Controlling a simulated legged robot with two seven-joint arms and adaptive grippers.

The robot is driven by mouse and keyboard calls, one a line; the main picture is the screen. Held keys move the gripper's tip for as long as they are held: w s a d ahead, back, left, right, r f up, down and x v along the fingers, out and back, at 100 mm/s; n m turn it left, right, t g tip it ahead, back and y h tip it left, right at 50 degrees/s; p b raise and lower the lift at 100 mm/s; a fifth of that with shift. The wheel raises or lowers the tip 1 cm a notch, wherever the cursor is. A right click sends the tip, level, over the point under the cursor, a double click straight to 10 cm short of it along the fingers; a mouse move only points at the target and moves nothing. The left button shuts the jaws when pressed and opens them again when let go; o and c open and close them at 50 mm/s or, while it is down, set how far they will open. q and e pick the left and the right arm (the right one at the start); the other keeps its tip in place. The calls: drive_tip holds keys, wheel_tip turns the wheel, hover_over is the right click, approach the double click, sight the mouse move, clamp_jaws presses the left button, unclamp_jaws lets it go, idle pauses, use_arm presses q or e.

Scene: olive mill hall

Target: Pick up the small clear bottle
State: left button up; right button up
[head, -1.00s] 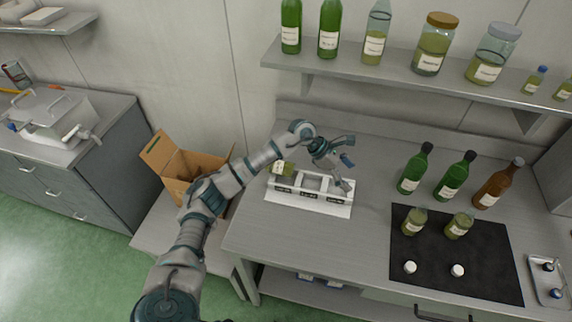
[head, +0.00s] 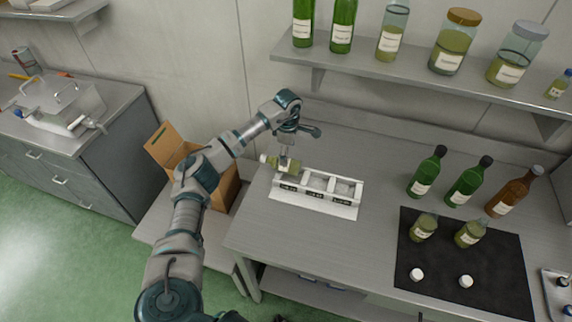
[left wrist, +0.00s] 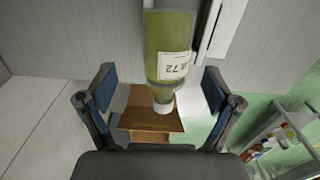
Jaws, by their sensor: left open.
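A small clear bottle (head: 292,167) with green-yellow oil, a white label and a pale cap lies tilted at the left end of the white rack (head: 330,207), its cap pointing left. My left gripper (head: 285,158) is right above it, partly covering it. In the left wrist view the bottle (left wrist: 167,50) hangs into the picture from the top, cap toward me, between the two spread fingers of the gripper (left wrist: 158,78). The fingers are open, with gaps on both sides of the bottle. My right gripper is not in view.
Green bottles (head: 427,173) and a brown bottle (head: 510,195) stand right of the rack. Two small open bottles (head: 423,228) and white caps (head: 417,274) are on a black mat (head: 440,287). A shelf (head: 400,72) with bottles and jars overhangs behind. A cardboard box (head: 222,190) stands left.

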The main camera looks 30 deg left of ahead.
use_arm(q)
drive_tip(key=shift+s+a+f, duration=0.1)
drive_tip(key=shift+a+f, duration=0.2)
drive_tip(key=shift+f, duration=0.4)
drive_tip(key=f, duration=0.3)
drive_tip(key=shift+s+d+f+p, duration=0.2)
drive_tip(key=shift+s+f+p, duration=0.1)
drive_tip(key=shift+f+p, duration=0.05)
drive_tip(key=shift+d+f, duration=0.25)
drive_tip(key=shift+f, duration=0.15)
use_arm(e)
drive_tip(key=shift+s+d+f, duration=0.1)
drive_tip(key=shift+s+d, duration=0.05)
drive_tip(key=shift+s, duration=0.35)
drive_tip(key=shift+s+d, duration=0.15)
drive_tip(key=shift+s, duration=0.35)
use_arm(q)
drive_tip(key=shift+c, duration=0.2)
drive_tip(key=shift+a, duration=0.25)
drive_tip(key=c, duration=1.5)
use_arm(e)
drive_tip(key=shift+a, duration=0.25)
